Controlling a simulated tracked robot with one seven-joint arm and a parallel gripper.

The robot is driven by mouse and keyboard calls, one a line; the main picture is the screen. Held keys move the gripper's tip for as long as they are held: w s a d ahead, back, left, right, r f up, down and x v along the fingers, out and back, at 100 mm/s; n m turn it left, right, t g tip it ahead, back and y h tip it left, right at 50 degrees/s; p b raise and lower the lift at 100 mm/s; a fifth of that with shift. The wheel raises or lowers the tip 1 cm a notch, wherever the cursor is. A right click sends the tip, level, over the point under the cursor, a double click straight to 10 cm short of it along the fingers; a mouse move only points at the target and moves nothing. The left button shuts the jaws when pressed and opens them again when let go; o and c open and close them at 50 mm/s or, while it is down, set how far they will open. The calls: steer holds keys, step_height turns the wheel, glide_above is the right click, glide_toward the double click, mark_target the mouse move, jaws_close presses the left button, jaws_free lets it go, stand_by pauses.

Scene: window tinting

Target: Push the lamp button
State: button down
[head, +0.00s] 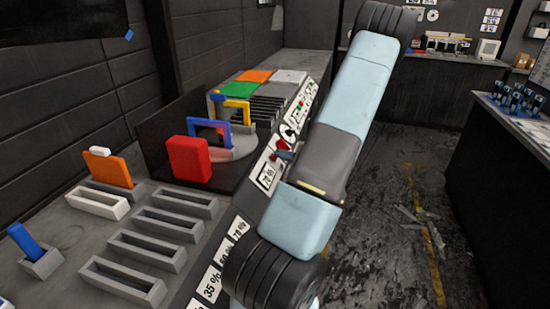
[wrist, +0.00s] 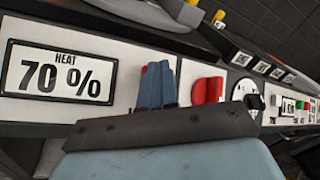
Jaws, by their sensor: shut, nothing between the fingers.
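My gripper (wrist: 156,84) is shut and empty. Its blue and red fingers point at the white front panel, between the "HEAT 70 %" sign (wrist: 59,75) and a red control (wrist: 207,90). I cannot tell whether the fingertips touch the panel. The red control is just right of the fingers and apart from them. In the head view my gripper (head: 284,154) is by the sloped panel, close to the red control (head: 282,143). Further right in the wrist view are a small green button (wrist: 301,105) and a dial (wrist: 254,101). No readable label marks the lamp button.
The bench top holds a red block (head: 189,158), an orange plate (head: 108,168), a blue piece (head: 25,239) and several grey slotted holders (head: 122,279). Colored sheets (head: 239,89) lie at the back. The floor (head: 400,215) right of my arm is open, with scraps on it.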

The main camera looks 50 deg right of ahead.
steer(key=shift+w+a+f, duration=0.1)
stand_by(0.4)
steer(key=shift+w+a+f, duration=0.1)
steer(key=shift+w+f, duration=0.05)
steer(key=shift+w, duration=0.05)
stand_by(0.5)
steer(key=shift+s+r, duration=0.25)
steer(key=shift+r, duration=0.05)
steer(key=shift+d, duration=0.2)
steer(key=s+d+r, duration=0.2)
steer(key=s+r, duration=0.2)
stand_by(0.5)
